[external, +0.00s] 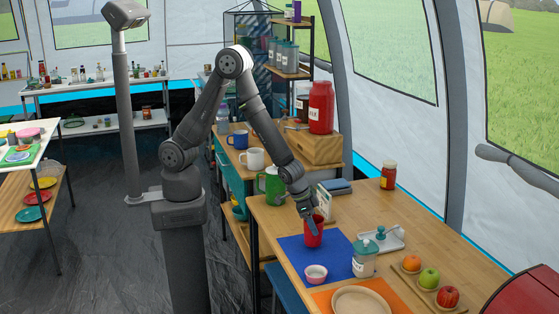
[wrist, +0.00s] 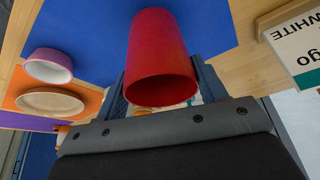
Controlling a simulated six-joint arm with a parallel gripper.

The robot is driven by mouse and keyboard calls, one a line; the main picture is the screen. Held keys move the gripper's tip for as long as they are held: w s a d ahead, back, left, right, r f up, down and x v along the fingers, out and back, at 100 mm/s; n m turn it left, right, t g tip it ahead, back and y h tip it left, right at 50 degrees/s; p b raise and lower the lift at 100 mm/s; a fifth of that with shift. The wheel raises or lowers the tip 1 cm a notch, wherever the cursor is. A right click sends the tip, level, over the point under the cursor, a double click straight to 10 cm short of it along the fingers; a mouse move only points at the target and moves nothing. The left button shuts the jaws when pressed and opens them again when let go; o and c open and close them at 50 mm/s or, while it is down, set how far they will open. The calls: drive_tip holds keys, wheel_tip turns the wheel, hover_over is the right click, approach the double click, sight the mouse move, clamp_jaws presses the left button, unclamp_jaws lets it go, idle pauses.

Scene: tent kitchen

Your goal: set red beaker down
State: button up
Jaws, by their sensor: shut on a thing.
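The red beaker (external: 313,234) is upright at the back of the blue mat (external: 308,256) on the wooden table. My gripper (external: 309,214) reaches down to it and is shut on it. In the wrist view the red beaker (wrist: 160,60) sits between the two fingers of my gripper (wrist: 160,88), with the blue mat (wrist: 80,30) behind it. I cannot tell whether its base touches the mat.
A plate (external: 361,300) on an orange mat is in front, and fruit (external: 429,278) is at right.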

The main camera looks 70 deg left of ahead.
drive_tip(key=shift+f, duration=0.75)
drive_tip(key=o, duration=1)
drive_tip(key=shift+f, duration=0.1)
drive_tip(key=v, duration=1.2)
drive_tip(key=x, duration=1.2)
